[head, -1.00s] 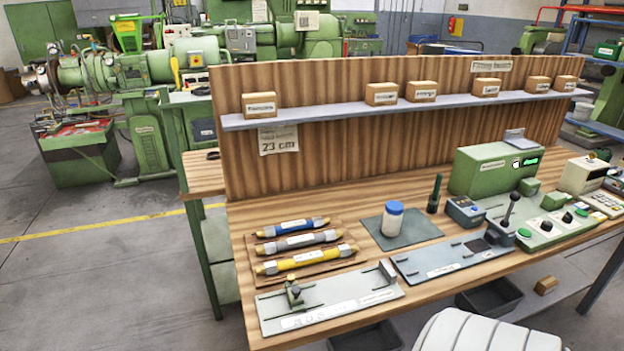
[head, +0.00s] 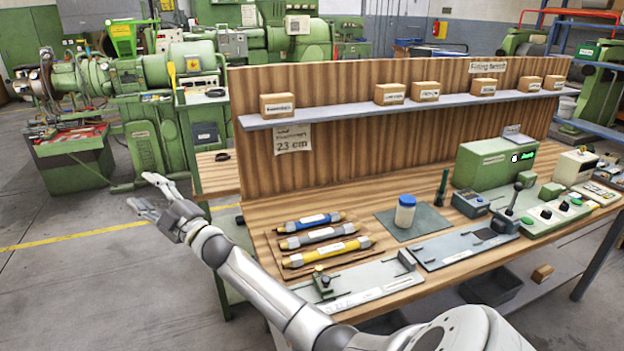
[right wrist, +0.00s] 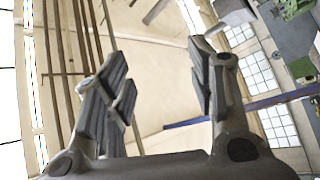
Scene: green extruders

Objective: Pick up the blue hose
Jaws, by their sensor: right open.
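The blue hose (head: 309,222) lies on a brown wooden tray (head: 345,266) at the left of the workbench. It is the farthest back of three hoses, with a grey hose (head: 306,238) and a yellow hose (head: 327,252) in front of it. My right gripper (head: 143,192) is held out left of the bench, apart from the hoses. Its fingers are spread and empty. My left gripper is not in view.
A grey fixture plate (head: 365,287) lies in front of the tray. A blue-capped white jar (head: 405,212) stands on a dark mat to its right. A wooden back panel with a grey shelf (head: 350,112) rises behind the hoses.

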